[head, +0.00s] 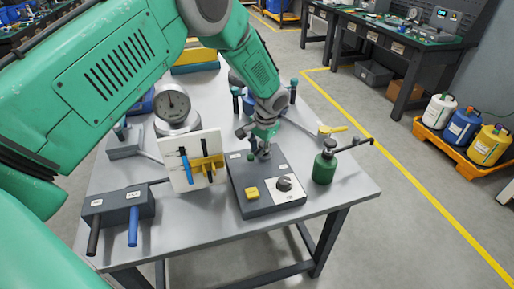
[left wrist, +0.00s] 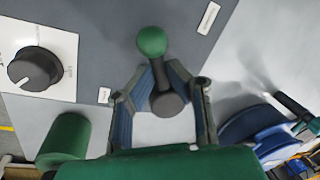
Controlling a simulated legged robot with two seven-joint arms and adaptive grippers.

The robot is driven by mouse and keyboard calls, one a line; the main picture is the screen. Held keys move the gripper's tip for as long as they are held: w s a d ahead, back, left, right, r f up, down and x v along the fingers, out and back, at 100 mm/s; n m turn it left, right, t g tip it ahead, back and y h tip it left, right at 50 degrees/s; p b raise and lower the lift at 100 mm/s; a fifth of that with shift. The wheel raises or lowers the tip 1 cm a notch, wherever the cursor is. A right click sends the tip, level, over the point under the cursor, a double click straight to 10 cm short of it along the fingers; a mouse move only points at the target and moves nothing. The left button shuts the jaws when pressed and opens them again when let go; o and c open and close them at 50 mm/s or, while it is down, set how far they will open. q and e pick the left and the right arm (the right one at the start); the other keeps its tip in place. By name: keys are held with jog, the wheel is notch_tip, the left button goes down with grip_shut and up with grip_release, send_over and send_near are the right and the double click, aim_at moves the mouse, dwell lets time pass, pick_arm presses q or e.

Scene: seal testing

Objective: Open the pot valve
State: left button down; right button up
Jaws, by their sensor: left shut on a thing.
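A grey control box (head: 268,190) stands near the middle of the table, with a yellow button (head: 252,193) and a round knob (head: 284,183). A small lever with a green ball tip (head: 250,157) sits at its far end. In the left wrist view the green ball (left wrist: 152,42) and dark lever stem (left wrist: 168,103) show clearly. My left gripper (head: 262,148) is over the box's far edge; in the wrist view its fingers (left wrist: 163,82) are shut on the lever. A blue pot (head: 249,105) with green clamp knobs stands behind, partly hidden by my arm. My right gripper is out of view.
A green canister (head: 325,167) with a valve handle stands right of the box. A white board with blue and yellow parts (head: 194,162), a pressure gauge (head: 173,104) and a box with two handles (head: 118,208) stand left. The table's front right corner is clear.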

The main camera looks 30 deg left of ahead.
pick_arm(q)
jog(key=n, duration=0.1)
jog(key=d+n, duration=0.1)
jog(key=shift+f+n+g, duration=0.2)
jog(key=shift+n+g, duration=0.1)
jog(key=shift+n, duration=0.1)
jog(key=shift+d+n+b, duration=0.3)
jog(key=shift+n+b, duration=0.1)
jog(key=shift+n, duration=0.5)
jog(key=n, duration=0.2)
jog(key=d+n+b, duration=0.1)
jog(key=shift+w+f+n+g+h, duration=0.1)
jog(key=shift+w+n+g+h, duration=0.2)
jog(key=shift+g, duration=0.1)
jog(key=shift+w+d+n+g+b, duration=0.15)
jog(key=shift+w+d+n+b, duration=0.1)
jog(key=shift+n, duration=0.5)
jog(key=shift+w+d+n+g+b, duration=0.15)
jog(key=shift+d+n+b, duration=0.1)
jog(key=shift+n, duration=0.5)
jog(key=shift+s+h, duration=0.1)
jog(key=shift+h, duration=0.2)
jog(key=c, duration=1.6)
grip_release()
jog(key=shift+o, duration=0.2)
jog(key=shift+w, duration=0.25)
